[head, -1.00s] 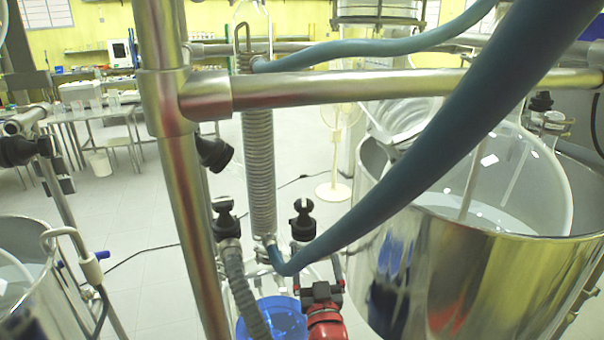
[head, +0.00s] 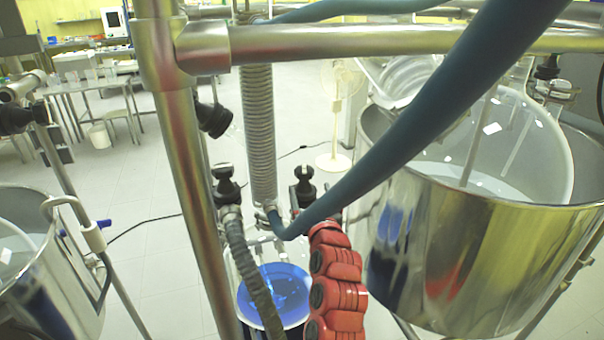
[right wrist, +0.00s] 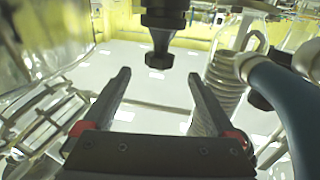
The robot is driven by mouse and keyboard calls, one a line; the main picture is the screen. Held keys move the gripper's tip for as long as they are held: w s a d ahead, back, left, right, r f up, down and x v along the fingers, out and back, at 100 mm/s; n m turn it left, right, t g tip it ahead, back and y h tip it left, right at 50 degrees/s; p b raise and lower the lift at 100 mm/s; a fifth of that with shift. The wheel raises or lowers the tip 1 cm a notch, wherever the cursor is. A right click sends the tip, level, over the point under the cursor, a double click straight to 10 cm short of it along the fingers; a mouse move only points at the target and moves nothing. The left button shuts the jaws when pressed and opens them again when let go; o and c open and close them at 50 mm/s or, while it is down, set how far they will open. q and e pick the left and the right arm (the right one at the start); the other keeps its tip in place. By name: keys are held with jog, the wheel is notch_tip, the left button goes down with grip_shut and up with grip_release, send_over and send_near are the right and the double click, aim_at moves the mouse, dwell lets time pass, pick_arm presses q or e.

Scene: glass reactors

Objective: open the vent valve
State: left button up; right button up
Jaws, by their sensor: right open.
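Several black fittings show around the coil condenser. One black fitting (right wrist: 162,38) hangs from the top of the right wrist view, just above and beyond my fingertips. I cannot tell for sure which fitting is the vent valve. In the head view, black knobs stand left (head: 226,184) and right (head: 302,188) of the coil's lower end, and one black knob (head: 213,119) is by the steel post. My right gripper (right wrist: 158,76) is open, its two dark fingers apart with nothing between them. In the head view my red right arm rises from below; its fingers are not clear there. My left gripper is out of view.
A thick blue hose (head: 440,110) crosses in front of the work area. The steel post (head: 185,200) and crossbar (head: 400,46) stand close. A large steel vessel (head: 480,270) is at the right. The ribbed coil (right wrist: 225,75) is right of my fingers.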

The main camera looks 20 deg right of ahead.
aim_at(302, 167)
jog(key=w+p, duration=0.1)
jog(key=w, duration=0.2)
jog(key=w+d+p, duration=0.1)
jog(key=w+p, duration=0.1)
jog(key=w, duration=0.2)
jog(key=w+p, duration=0.1)
jog(key=w, duration=0.3)
jog(key=shift+w+d+r, duration=0.1)
jog(key=shift+d+r, duration=0.15)
jog(key=shift+d, duration=0.05)
jog(key=shift+w+f, duration=0.2)
jog(key=shift+w, duration=0.1)
